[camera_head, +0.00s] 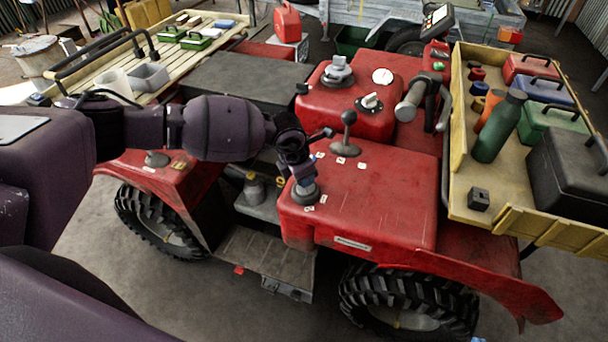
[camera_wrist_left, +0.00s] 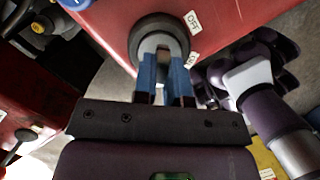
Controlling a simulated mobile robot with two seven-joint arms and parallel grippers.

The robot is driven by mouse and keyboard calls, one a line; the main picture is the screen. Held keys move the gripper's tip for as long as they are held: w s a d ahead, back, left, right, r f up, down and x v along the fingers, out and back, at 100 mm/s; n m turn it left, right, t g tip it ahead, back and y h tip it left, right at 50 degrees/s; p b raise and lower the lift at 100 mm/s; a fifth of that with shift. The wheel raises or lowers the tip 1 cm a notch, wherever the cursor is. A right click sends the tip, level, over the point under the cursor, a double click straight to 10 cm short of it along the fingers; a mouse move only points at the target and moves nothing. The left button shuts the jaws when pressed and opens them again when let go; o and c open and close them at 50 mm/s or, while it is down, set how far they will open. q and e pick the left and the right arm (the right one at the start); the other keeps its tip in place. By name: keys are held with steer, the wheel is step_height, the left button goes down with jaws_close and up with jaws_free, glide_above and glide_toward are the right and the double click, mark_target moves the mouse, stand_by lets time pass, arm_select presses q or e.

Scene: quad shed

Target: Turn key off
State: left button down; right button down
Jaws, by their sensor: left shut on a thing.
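The key switch (camera_head: 306,194) is a dark round collar on the front left corner of the red quad body, with small white labels around it. My left gripper (camera_head: 299,178) comes down on it from above. In the left wrist view, the blue fingers of my left gripper (camera_wrist_left: 167,84) are shut on the key at the middle of the round switch collar (camera_wrist_left: 160,30). The key itself is mostly hidden between the fingers. A white OFF label (camera_wrist_left: 193,22) lies right of the collar, with another label (camera_wrist_left: 193,60) below it.
A gear lever (camera_head: 348,130) with a black knob stands close behind the switch. A rotary knob (camera_head: 370,102) and a handlebar grip (camera_head: 411,100) are further back. A wooden cargo tray (camera_head: 509,190) with a green bottle (camera_head: 500,128) and boxes stands to the right.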

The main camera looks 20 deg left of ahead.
arm_select(q)
steer(key=shift+a+r+n+y+p, duration=0.1)
steer(key=shift+n+y+p, duration=0.2)
steer(key=shift+n+p, duration=0.8)
steer(key=shift+w+n+t, duration=0.1)
steer(key=shift+n+t, duration=0.2)
steer(key=shift+n, duration=1.3)
steer(key=n+y, duration=0.1)
steer(key=n, duration=0.2)
steer(key=shift+n+p, duration=0.3)
steer(key=shift+p, duration=0.05)
steer(key=c, duration=1.2)
jaws_free()
